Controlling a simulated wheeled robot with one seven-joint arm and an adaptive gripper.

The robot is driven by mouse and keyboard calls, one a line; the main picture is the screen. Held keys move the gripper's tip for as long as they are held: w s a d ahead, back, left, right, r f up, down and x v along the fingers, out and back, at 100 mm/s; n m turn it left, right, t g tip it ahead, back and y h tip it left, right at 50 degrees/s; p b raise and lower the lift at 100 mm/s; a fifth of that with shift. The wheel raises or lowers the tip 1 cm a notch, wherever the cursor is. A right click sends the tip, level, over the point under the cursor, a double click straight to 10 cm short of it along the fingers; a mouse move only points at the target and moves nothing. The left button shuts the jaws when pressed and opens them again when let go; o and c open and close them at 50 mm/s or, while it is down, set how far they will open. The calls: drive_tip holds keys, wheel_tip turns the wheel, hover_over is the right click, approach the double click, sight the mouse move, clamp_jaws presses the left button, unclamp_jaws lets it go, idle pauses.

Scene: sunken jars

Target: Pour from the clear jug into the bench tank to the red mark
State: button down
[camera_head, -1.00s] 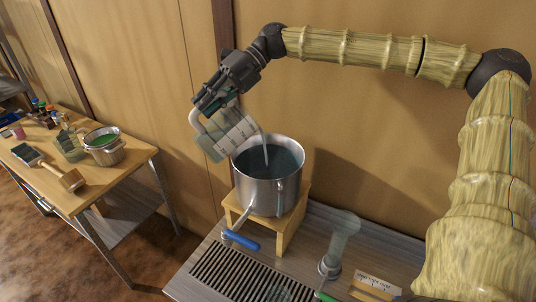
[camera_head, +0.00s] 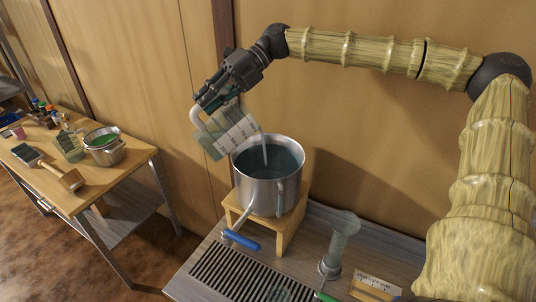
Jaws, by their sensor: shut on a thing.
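My gripper (camera_head: 224,92) is shut on the clear jug (camera_head: 228,134) and holds it tipped to the right above the metal pot's left rim. The jug has a pale handle and a light label with markings, and greenish liquid shows in it. A thin pale stream (camera_head: 265,150) runs from its lip into the pot. The metal pot (camera_head: 262,192), which seems to be the bench tank, stands upright on a small wooden stand and holds dark teal liquid below its rim. I cannot make out a red mark on it.
The wooden stand (camera_head: 285,233) is on a grey bench with a slotted drain (camera_head: 238,276). A blue-handled lever (camera_head: 241,240) is in front. A clear glass cylinder (camera_head: 341,240) stands to the right.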

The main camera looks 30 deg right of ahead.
drive_tip(key=shift+d+r, duration=0.1)
idle(0.7)
drive_tip(key=shift+d+r+p, duration=0.15)
drive_tip(key=shift+r+p, duration=0.05)
drive_tip(key=shift+p, duration=0.7)
drive_tip(key=shift+y, duration=0.3)
